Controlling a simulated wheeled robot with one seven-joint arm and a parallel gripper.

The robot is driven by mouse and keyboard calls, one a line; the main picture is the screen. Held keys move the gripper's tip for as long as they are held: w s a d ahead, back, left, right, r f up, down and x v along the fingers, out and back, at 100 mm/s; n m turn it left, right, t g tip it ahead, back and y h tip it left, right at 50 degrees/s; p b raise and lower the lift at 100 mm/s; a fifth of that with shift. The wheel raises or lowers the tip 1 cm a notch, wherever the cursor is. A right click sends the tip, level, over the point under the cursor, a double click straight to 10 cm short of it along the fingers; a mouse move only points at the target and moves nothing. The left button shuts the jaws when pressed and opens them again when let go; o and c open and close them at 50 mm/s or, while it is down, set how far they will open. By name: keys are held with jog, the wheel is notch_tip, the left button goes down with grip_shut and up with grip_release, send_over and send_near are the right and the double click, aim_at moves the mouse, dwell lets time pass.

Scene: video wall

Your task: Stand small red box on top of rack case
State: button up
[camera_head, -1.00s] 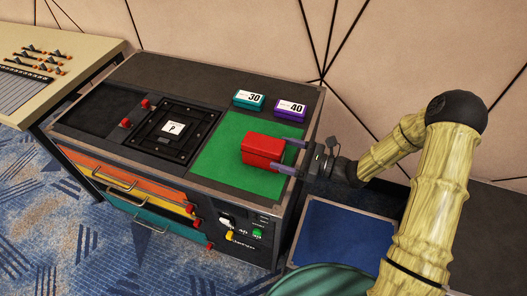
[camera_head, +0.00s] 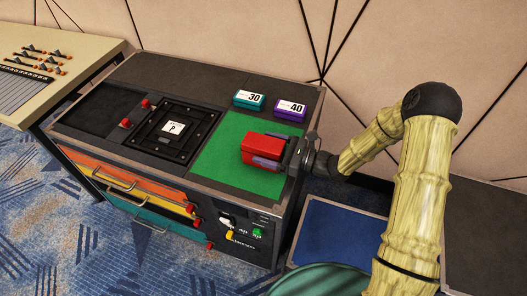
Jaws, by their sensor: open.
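A small red box (camera_head: 259,148) sits on the green mat (camera_head: 222,140) at the right part of the cabinet top. My gripper (camera_head: 274,152) is at the box's right end, with its fingers open and reaching along the box's sides. Whether the fingers touch the box cannot be told. The rack case is not clearly identifiable; a black framed panel (camera_head: 190,115) marked "P" lies in the cabinet top, left of the green mat.
A teal box (camera_head: 249,100) marked 30 and a purple box (camera_head: 290,108) marked 40 stand behind the green mat. Red knobs (camera_head: 125,123) sit left of the black panel. A blue surface (camera_head: 338,232) lies lower, right of the cabinet. Drawers with handles (camera_head: 115,182) face the front.

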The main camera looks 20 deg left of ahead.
jog(key=shift+c, duration=0.2)
jog(key=c, duration=1.4)
jog(key=shift+o, duration=0.2)
notch_tip(320, 180, up, 10)
jog(key=shift+r+p, duration=0.1)
jog(key=shift+p, duration=0.4)
